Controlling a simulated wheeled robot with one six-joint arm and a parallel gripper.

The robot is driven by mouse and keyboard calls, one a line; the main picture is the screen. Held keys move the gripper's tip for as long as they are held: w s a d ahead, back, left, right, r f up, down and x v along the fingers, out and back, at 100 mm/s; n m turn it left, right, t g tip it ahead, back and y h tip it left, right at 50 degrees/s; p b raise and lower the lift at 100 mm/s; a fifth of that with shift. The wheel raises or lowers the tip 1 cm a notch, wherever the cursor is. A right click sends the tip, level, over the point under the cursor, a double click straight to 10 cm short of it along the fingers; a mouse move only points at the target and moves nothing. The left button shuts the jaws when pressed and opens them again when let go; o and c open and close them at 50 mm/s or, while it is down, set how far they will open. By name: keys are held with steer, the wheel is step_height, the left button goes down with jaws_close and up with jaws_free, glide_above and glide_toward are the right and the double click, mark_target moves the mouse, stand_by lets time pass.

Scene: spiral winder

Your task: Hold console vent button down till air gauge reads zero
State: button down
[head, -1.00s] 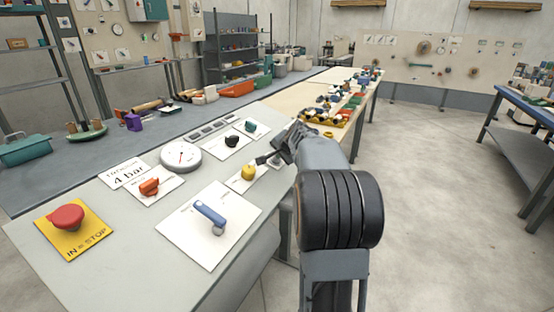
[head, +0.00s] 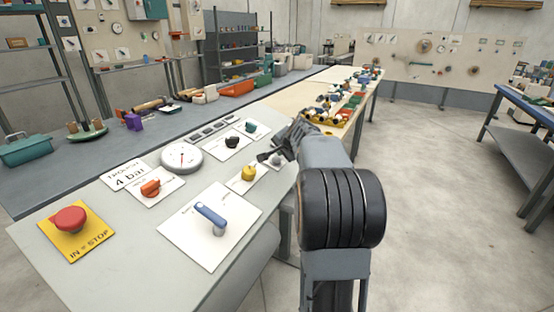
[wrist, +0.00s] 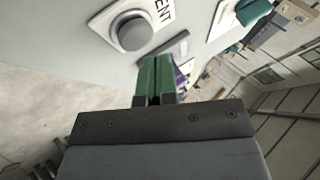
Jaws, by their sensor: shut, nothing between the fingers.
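The vent button (wrist: 133,32) is a grey round cap in a pale collar, on a white plate whose label shows "ENT". In the head view the button (head: 278,161) sits right of the yellow knob, just below my gripper (head: 265,157). In the wrist view my gripper (wrist: 155,72) has its green fingers shut together with nothing between them. The fingertips appear beside the button, apart from it. The air gauge (head: 182,157) is a white round dial with a thin red needle. Its reading is too small to tell.
The console also bears a yellow knob (head: 248,173), a blue lever (head: 210,215), an orange knob (head: 150,188), black and green knobs, and a red stop button (head: 69,219). A table with many coloured parts (head: 335,105) stands beyond. Bare floor lies to the right.

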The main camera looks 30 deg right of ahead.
steer(key=r+p, duration=0.1)
steer(key=s+r+p, duration=0.1)
steer(key=r, duration=0.1)
steer(key=r+p, duration=0.1)
steer(key=shift+s+d+r, duration=0.2)
steer(key=shift+d+r, duration=0.15)
steer(key=shift+r, duration=0.05)
stand_by(0.6)
